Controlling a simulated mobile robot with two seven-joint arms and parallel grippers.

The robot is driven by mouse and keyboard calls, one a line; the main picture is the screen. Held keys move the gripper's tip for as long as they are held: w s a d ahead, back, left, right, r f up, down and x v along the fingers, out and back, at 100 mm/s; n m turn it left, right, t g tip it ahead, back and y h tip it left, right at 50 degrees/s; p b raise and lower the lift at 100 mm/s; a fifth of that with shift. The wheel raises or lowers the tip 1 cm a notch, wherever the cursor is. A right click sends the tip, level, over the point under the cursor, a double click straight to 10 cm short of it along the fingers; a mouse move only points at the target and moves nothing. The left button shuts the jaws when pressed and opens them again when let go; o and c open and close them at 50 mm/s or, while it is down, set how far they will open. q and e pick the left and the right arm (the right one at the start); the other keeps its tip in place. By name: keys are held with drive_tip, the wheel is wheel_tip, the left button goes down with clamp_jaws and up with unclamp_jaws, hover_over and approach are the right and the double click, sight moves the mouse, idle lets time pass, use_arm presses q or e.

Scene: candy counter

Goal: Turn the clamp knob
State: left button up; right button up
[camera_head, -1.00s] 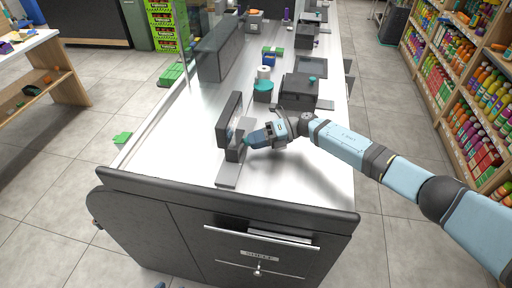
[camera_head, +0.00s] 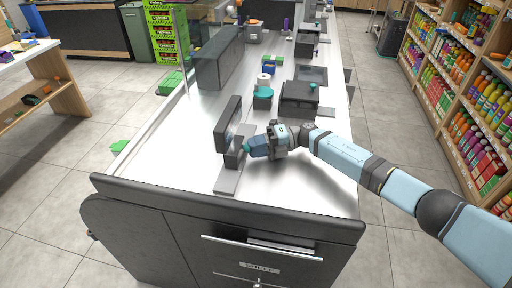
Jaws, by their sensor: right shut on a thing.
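The clamp (camera_head: 230,172) is a grey stand with a long flat foot on the metal counter, with a dark upright panel (camera_head: 229,124) at its side. Its knob (camera_head: 245,147) is a small teal part on the right side of the stand, mostly covered by my gripper. My right gripper (camera_head: 249,148) reaches in from the right, level with the knob, and is shut on it. The fingertips are small in this view and hide most of the knob, so its turn angle cannot be seen. My left gripper is not in view.
A black box-shaped device (camera_head: 299,98) stands behind my right wrist. A teal-lidded container (camera_head: 263,98) and a white roll (camera_head: 263,79) stand behind the clamp. The counter's front right area is clear. Stocked shelves (camera_head: 470,90) line the right side.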

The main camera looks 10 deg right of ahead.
drive_tip(key=o, duration=0.9)
drive_tip(key=shift+d, duration=0.1)
drive_tip(key=d, duration=0.4)
drive_tip(key=w+d+b, duration=0.1)
drive_tip(key=d, duration=0.3)
drive_tip(key=d+b, duration=0.1)
drive_tip(key=d, duration=0.3)
drive_tip(key=shift+w+r, duration=0.3)
drive_tip(key=shift+r, duration=0.1)
drive_tip(key=shift+w+d+r, duration=0.1)
drive_tip(key=shift+d+r, duration=0.05)
drive_tip(key=shift+d, duration=0.6)
drive_tip(key=shift+o, duration=0.2)
